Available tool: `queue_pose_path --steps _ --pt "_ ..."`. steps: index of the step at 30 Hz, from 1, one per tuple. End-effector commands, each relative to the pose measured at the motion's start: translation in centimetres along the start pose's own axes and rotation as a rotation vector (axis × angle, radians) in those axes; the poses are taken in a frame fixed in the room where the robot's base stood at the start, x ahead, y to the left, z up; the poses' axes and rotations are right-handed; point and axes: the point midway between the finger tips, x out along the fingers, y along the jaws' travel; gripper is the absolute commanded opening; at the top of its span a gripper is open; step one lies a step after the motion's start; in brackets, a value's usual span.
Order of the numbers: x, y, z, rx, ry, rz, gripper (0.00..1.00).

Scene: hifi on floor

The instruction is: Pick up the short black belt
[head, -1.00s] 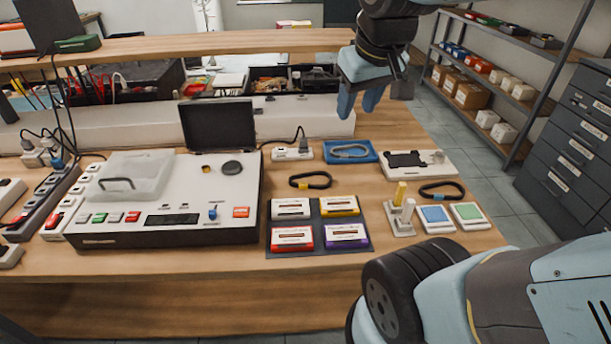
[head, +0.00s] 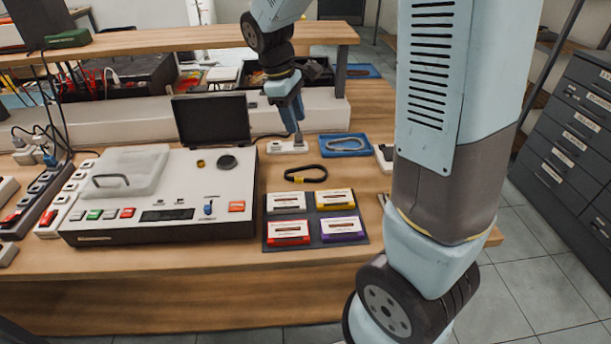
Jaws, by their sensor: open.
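A black belt loop (head: 306,174) lies on the wooden table, just behind the colored cassette-like boxes. A grey belt lies in a blue tray (head: 345,146) to its upper right.
A white console (head: 200,190) with a raised dark screen (head: 211,119) stands left of the belt. A dark mat (head: 315,241) with colored boxes lies in front. A raised wooden shelf (head: 200,44) spans the back. My arm covers the table's right part.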

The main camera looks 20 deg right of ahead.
Motion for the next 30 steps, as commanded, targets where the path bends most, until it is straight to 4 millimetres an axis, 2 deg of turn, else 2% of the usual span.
queue_pose_path --steps 1,6,12,17,30 --pt "0.9 0.1 -1.1 -0.04 -0.028 -0.004 0.44" --pt "3.5 0.4 -3.9 -0.161 -0.105 -0.01 0.44" --pt "5.1 0.5 -5.6 -0.241 -0.156 -0.013 0.44" --pt "6.2 0.5 -5.8 -0.255 -0.165 -0.015 0.44" --pt "12.9 0.5 -4.6 -0.253 -0.165 -0.015 0.44"
